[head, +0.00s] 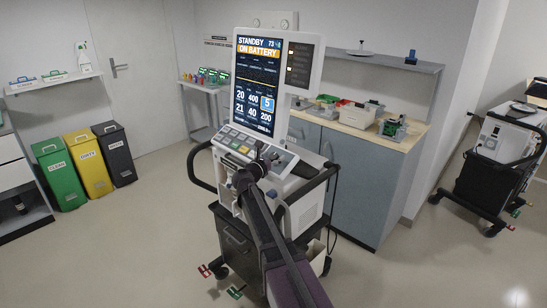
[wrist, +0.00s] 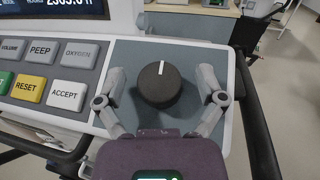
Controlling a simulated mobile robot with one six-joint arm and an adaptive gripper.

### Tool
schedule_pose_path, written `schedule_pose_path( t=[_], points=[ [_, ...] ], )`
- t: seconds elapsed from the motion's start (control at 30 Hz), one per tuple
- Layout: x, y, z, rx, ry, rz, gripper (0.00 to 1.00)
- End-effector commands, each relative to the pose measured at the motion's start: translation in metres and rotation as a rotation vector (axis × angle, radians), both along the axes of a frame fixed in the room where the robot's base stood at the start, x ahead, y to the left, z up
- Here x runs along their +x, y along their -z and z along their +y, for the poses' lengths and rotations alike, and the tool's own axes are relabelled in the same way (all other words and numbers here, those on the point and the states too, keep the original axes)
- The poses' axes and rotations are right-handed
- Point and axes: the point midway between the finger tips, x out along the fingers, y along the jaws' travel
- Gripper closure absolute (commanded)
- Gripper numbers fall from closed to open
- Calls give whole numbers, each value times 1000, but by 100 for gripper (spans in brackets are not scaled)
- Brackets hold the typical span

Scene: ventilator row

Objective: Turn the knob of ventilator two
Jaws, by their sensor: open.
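A ventilator stands in the middle of the head view, with a tall lit screen (head: 258,85) reading "STANDBY" and "ON BATTERY"; one blue tile shows 5. I see no number naming the ventilator. Its round black knob (wrist: 160,86) sits on a grey panel in the wrist view, with a white mark pointing up. My gripper (wrist: 162,75) is open around the knob, one finger to its left and one to its right, with a visible gap on each side. In the head view my gripper (head: 262,163) is over the control panel and hides the knob.
Keys including RESET (wrist: 28,88) and ACCEPT (wrist: 67,95) lie left of the knob. A dark handle rail (wrist: 256,125) runs along the right. A counter (head: 405,130) with trays stands behind; another cart (head: 495,160) is at far right. Floor at left front is clear.

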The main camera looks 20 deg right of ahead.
Motion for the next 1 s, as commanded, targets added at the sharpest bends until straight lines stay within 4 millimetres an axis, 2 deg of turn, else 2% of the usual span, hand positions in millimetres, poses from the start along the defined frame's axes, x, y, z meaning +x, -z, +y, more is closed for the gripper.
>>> schedule_pose_path(
  t=[0.07, 0.33, 0.37, 0.73, 1.0],
  points=[
    [0, 0, 0, 0, 0, 0, 11],
    [0, 0, 0, 0, 0, 0, 92],
    [0, 0, 0, 0, 1, 0, 94],
    [1, 0, 0, 7, 25, -11, 94],
    [3, -1, 0, 32, 126, -57, 94]
  ],
)
